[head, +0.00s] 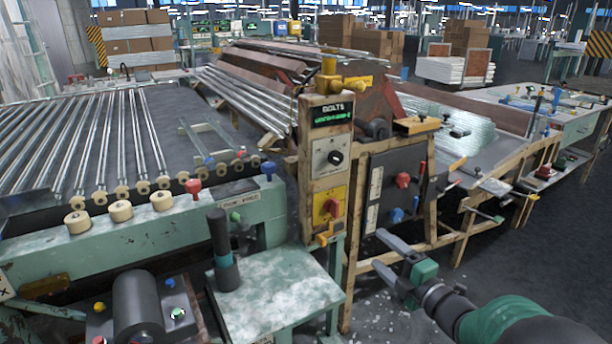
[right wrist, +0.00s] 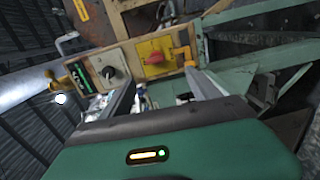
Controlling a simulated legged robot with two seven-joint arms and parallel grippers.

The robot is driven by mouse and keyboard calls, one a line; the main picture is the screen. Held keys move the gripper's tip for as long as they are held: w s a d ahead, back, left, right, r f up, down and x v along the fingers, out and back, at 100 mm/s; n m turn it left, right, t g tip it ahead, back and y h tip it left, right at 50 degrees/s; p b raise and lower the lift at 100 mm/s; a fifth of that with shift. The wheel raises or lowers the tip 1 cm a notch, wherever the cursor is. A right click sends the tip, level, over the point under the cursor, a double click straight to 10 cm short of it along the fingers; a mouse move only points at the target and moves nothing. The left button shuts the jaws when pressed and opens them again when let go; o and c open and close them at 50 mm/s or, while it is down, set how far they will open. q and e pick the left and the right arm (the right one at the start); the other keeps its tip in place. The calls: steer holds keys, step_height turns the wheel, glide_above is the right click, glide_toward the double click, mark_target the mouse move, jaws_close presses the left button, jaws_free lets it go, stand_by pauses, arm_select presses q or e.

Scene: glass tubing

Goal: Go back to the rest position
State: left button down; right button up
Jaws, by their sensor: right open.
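My right gripper (head: 381,255) is at the lower right in the head view, in front of the wooden frame of the machine. Its jaws are open and nothing is between them. In the right wrist view the two fingers (right wrist: 168,97) stand apart, pointing toward the control post. My left gripper is not in the head view. The control post (head: 325,130) carries a BOLTS display, a black knob (head: 335,158) and a red knob on a yellow plate (head: 331,207). The post also shows in the right wrist view (right wrist: 128,62).
A small green-white table (head: 275,300) with a dark upright handle (head: 219,240) stands left of the gripper. Glass tubes (head: 120,140) lie on the roller bed at left. A workbench (head: 560,115) is at right. Open floor (head: 540,235) lies at the right.

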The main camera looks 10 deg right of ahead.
steer(key=s+f+m+g+h, duration=0.4)
steer(key=f+m+g+h, duration=0.15)
steer(key=f+m, duration=0.55)
steer(key=s+a+f+m+g, duration=0.4)
steer(key=s+f+m, duration=0.1)
steer(key=s, duration=0.5)
steer(key=s+a+f+m+g, duration=0.4)
steer(key=s+f+m+g, duration=0.1)
steer(key=s, duration=0.5)
steer(key=w+p+v, duration=0.3)
steer(key=p+v, duration=1.2)
steer(key=p, duration=0.1)
steer(key=w+r+p+v, duration=0.1)
steer(key=w+p+v, duration=0.2)
steer(key=p+v, duration=1.3)
steer(key=shift+s+r, duration=0.15)
steer(key=shift+r, duration=0.3)
